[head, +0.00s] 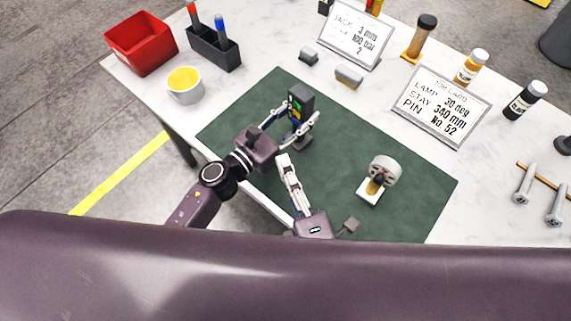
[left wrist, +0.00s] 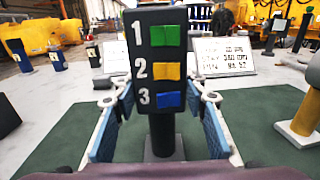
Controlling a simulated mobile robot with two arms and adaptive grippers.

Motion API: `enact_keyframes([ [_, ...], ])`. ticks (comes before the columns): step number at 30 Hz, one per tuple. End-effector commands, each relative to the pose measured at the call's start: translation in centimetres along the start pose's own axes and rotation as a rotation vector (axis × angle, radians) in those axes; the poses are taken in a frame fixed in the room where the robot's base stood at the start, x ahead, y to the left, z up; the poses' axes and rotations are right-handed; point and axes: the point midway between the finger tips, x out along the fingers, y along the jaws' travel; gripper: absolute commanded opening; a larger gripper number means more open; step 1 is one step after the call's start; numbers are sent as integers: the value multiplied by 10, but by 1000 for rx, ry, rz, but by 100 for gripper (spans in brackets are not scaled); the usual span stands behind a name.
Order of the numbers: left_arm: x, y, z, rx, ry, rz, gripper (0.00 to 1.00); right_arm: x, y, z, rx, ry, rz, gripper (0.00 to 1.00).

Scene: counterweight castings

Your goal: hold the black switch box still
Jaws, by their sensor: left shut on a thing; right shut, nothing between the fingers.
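The black switch box (head: 301,98) stands upright on a short post with a dark base, on the green mat (head: 335,200). In the left wrist view the box (left wrist: 157,50) faces me with three buttons: 1 green, 2 yellow, 3 blue. My left gripper (head: 300,115) is shut on the box, one finger at each side; its blue-padded fingers also show in the left wrist view (left wrist: 160,100). My right gripper (head: 283,158) is shut and empty, its fingertips over the mat nearer to me, apart from the box.
A round-headed device on a white base (head: 368,193) stands to the right on the mat. A cup (head: 185,92), pen holder (head: 228,58) and red bin (head: 141,48) stand at left. Two sign plates (head: 440,105), bottles and bolts lie behind and right. Mat between is clear.

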Motion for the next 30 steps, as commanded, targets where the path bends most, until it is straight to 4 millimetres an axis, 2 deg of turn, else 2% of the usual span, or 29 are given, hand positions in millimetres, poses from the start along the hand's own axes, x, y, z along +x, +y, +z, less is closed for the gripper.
enact_keyframes([
  [11, 0, 0, 1, 1, -2, 0, 0, -1, 0, 0, 0, 0, 0, 0],
  [12, 0, 0, 1, 1, -2, 1, 44, -1, 0, 0, 0, 0, 0, 0],
  [16, 0, 0, 1, 0, -1, 1, 58, 0, 0, 0, 0, -1, 0, 0],
  [26, -2, 0, 0, 0, 0, 0, 60, 0, 0, 0, 0, -1, 0, 0],
  [30, -16, 0, -1, -2, 2, 1, 60, 0, 0, 0, 0, -1, 0, 0],
])
